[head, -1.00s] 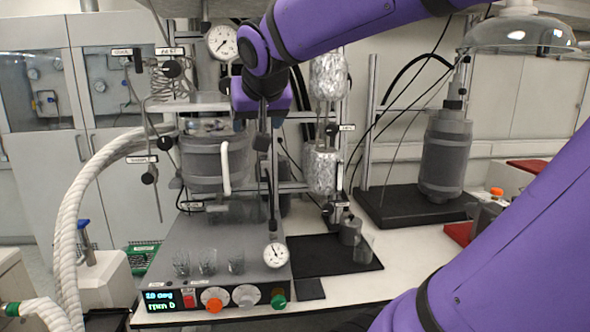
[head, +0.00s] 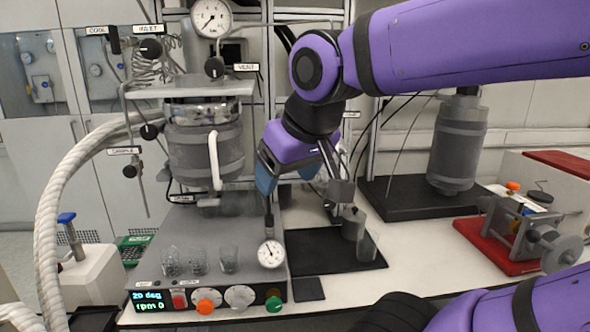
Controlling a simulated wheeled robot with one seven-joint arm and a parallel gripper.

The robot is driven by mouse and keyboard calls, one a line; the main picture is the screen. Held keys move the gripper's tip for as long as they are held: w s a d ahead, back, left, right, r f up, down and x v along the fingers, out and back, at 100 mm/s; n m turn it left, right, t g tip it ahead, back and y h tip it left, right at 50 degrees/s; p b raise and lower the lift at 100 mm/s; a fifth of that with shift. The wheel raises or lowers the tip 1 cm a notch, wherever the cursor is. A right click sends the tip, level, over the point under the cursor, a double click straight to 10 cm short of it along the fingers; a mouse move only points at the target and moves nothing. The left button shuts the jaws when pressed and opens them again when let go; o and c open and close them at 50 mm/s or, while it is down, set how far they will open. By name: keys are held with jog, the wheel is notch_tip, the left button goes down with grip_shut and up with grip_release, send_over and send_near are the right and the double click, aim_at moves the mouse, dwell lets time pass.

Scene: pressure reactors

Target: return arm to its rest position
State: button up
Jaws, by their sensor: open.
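My purple arm reaches in from the right, above the bench. My gripper (head: 297,176) hangs from it near the middle of the head view, pointing down, to the right of the grey reactor vessel (head: 205,155). Its jaws are apart, with a blue finger on the left. I see nothing held between them. The right finger is hard to separate from the metal fittings behind it. The reactor vessel sits on the grey control base (head: 215,248), whose display reads 20 deg and rpm 0.
A dial gauge (head: 271,253) stands at the base's right edge, close below my gripper. Small glass beakers (head: 199,262) sit on the base. A black mat (head: 315,262) holds metal and glass cups. A second vessel (head: 457,145) and a red-based device (head: 515,235) stand at right.

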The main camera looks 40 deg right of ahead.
jog(key=shift+s+a+f+n+g+y, duration=0.3)
jog(key=shift+s+a+f+n+y, duration=0.15)
jog(key=shift+s+a+f, duration=0.45)
